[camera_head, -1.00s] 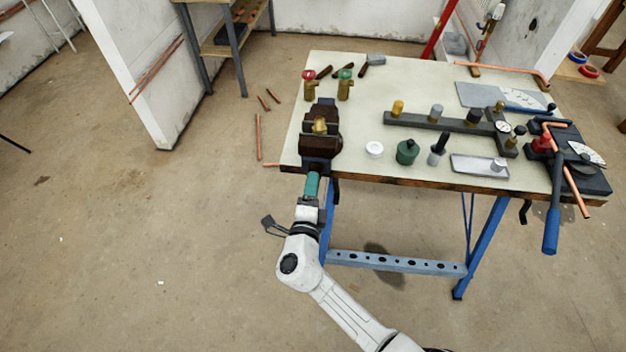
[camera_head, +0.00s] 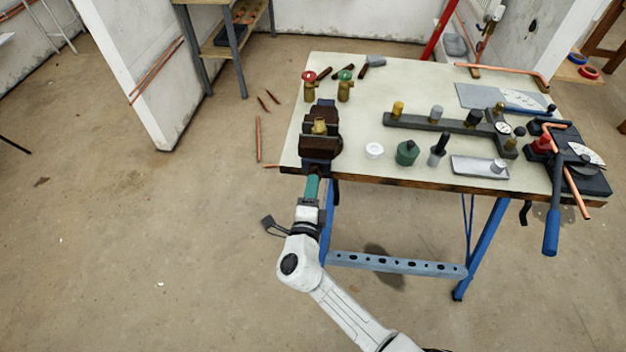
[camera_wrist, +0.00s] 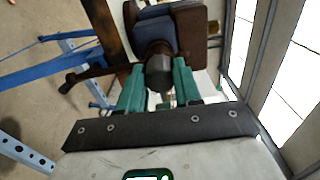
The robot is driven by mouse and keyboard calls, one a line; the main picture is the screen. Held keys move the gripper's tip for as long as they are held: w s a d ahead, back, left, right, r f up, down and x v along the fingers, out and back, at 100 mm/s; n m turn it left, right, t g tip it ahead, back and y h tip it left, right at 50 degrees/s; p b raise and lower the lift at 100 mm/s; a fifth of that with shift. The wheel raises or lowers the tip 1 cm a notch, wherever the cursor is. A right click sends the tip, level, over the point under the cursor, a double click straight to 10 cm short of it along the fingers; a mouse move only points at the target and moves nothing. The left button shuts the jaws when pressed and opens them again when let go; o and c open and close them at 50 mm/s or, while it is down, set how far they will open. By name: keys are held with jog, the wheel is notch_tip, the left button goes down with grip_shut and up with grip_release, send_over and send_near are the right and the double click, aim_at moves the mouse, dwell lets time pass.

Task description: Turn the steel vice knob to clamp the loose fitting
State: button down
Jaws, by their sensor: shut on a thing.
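The dark brown vice (camera_head: 320,147) is fixed at the left front corner of the workbench. A brass fitting (camera_head: 319,126) stands between its jaws; whether the jaws touch it is too small to tell. My gripper (camera_head: 312,178), with green fingers, reaches the front of the vice from below. In the wrist view, the steel knob (camera_wrist: 158,72) of the vice sits between the two green fingertips of my gripper (camera_wrist: 158,80), which are shut on it. The blue-grey and brown vice body (camera_wrist: 158,35) is just beyond.
The workbench (camera_head: 330,70) carries a white round piece (camera_head: 374,150), a green round piece (camera_head: 407,152), a small tray (camera_head: 470,167) and a pipe bender (camera_head: 552,215) at right. Two brass valves (camera_head: 345,88) stand behind the vice. Copper pipes (camera_head: 258,140) lie on the floor at left.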

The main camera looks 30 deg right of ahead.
jog(key=shift+f, duration=0.1)
jog(key=m+b, duration=2.4)
jog(key=m, duration=0.7)
jog(key=shift+a, duration=0.1)
